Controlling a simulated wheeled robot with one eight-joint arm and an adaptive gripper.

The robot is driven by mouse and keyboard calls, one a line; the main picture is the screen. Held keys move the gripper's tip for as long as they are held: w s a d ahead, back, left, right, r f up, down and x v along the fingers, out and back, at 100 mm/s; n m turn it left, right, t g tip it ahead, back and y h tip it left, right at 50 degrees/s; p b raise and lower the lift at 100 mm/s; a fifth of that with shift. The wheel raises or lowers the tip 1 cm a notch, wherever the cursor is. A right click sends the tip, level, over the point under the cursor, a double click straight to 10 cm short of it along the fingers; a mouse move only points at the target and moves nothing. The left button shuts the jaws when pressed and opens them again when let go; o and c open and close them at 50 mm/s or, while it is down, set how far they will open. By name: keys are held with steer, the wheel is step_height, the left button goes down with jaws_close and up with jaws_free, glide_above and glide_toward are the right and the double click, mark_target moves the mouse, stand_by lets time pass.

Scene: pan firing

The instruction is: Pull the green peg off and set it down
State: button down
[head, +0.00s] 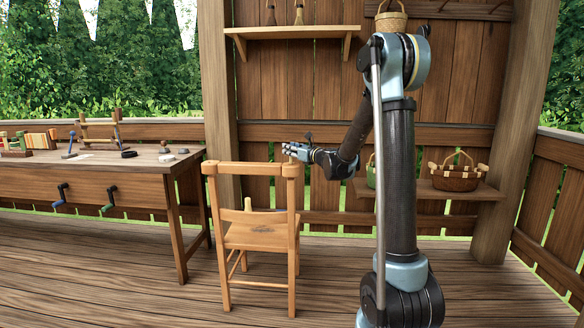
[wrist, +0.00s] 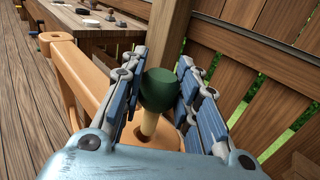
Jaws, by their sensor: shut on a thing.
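The green peg (wrist: 160,88) has a dark green round head on a pale wooden shaft. In the wrist view its shaft runs down to the top of an orange wooden chair post. Whether the tip is in the post or just above it I cannot tell. My gripper (wrist: 160,85) is shut on the peg, with fingers on both sides of the head. In the head view my gripper (head: 288,151) is at the top right corner of the chair (head: 250,170), and the peg is hidden there by the fingers.
A workbench (head: 150,172) with small tools and dark and pale discs stands left of the chair. Low shelves hold baskets (head: 455,178) at the right. A wooden wall and railing close the back. The plank floor in front of the chair is clear.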

steer(key=shift+r, duration=0.75)
steer(key=shift+r, duration=1.9)
